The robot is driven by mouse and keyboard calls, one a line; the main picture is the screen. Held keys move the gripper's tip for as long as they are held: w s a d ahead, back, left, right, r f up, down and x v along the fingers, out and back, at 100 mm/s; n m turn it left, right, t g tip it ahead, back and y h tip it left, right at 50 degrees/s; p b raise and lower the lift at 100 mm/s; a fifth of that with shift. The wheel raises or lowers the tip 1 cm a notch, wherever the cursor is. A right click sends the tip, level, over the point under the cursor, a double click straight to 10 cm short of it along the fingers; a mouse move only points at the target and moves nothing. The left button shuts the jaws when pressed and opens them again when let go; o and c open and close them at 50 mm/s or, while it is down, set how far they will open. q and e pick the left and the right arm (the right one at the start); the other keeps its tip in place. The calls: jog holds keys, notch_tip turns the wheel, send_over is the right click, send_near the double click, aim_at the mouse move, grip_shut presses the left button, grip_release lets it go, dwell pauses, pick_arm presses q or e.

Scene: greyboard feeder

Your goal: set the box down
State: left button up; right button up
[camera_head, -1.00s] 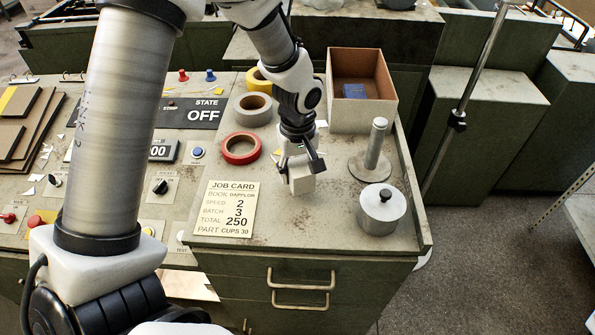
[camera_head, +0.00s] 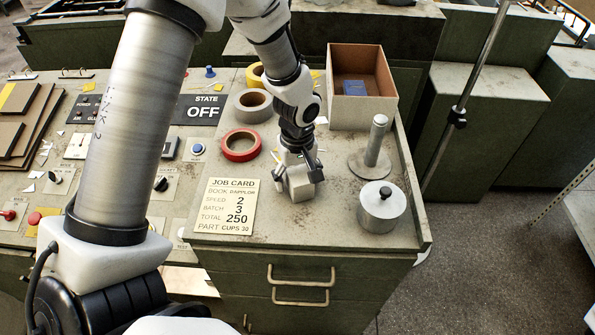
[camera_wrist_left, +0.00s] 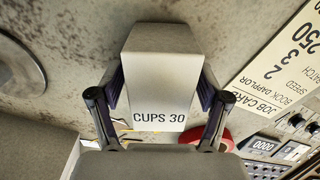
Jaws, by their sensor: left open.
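A small pale grey box (camera_head: 301,187) stands on the worktop (camera_head: 330,215), right of the job card. In the left wrist view its near face reads "CUPS 30" (camera_wrist_left: 158,118). My left gripper (camera_head: 298,171) is over the box, pointing down. Its fingers are open, one on each side of the box. In the wrist view the dark finger pads lie close to the box's sides; whether they touch it I cannot tell. The box's underside is hidden, but it looks to rest on the worktop. My right gripper is not in view.
The job card (camera_head: 226,206) lies to the left. A red tape roll (camera_head: 227,152) and a grey one (camera_head: 244,108) are behind it. A metal post on a round base (camera_head: 370,166) and a lidded metal can (camera_head: 381,212) stand to the right. An open carton (camera_head: 362,115) is behind.

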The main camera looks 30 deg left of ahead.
aim_at(297, 170)
pick_arm(q)
notch_tip(297, 170, up, 12)
jog(key=shift+r+b, duration=0.2)
jog(key=shift+b, duration=0.6)
